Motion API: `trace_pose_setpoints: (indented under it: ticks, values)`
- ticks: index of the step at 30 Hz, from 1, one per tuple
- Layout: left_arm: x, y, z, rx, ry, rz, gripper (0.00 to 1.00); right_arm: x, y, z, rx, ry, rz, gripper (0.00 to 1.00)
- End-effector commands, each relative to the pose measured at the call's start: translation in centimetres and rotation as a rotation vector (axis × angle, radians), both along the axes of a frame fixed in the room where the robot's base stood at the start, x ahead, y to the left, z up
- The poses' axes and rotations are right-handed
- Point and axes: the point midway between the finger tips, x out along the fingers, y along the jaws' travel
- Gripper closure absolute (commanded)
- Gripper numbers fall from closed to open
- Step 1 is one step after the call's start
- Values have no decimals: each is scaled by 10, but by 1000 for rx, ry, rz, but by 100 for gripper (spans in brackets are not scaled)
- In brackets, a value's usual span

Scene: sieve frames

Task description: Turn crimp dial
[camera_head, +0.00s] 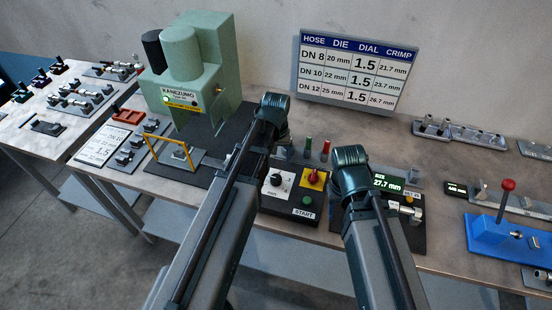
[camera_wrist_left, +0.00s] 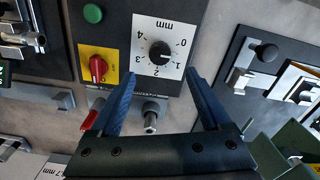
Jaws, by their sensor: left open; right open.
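The crimp dial is a black knob (camera_wrist_left: 160,51) on a white plate marked 0 to 4 mm. Its exact pointer setting is too small to read. In the head view the dial (camera_head: 278,181) sits on the left part of the dark control panel (camera_head: 290,211). My left gripper (camera_wrist_left: 160,76) is open and empty. In the wrist view its two blue fingertips lie to either side of and just below the knob, with nothing between them; contact cannot be told. In the head view the left fingers are hidden by my arm. My right arm shows, but its gripper is hidden.
A red switch (camera_head: 314,178) on yellow and a green START button (camera_head: 307,200) share the panel. Red and green posts stand behind it. The green press (camera_head: 200,75) is left. The wall chart (camera_head: 357,70) lists dial 1.5. A display (camera_head: 388,184) reads 27.7 mm.

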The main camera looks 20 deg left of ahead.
Motion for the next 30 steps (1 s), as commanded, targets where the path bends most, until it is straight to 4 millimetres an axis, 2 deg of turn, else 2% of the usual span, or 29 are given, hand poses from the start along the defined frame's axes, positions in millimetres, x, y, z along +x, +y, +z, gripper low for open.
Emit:
trace_pose_setpoints:
  ticks: [1, 7, 20, 23, 26, 30]
  values:
    - [0, 0, 16, 0, 0, 0, 19, 0, 0, 16, 1, 0, -2, 50]
    - [0, 0, 38, 0, 0, 0, 19, 0, 0, 38, 1, 0, -5, 50]
    - [0, 0, 40, 0, 0, -1, 19, 0, 0, 40, 0, 1, -6, 50]
    - [-10, -9, 29, 4, 3, -31, 19, 0, 0, 29, 1, 1, -5, 50]
    - [-35, -32, 2, 19, 12, -122, 19, 0, 0, 2, 1, 0, -3, 50]
    - [-80, -66, -37, 50, 29, -294, 19, 0, 0, -38, 0, 0, 1, 50]
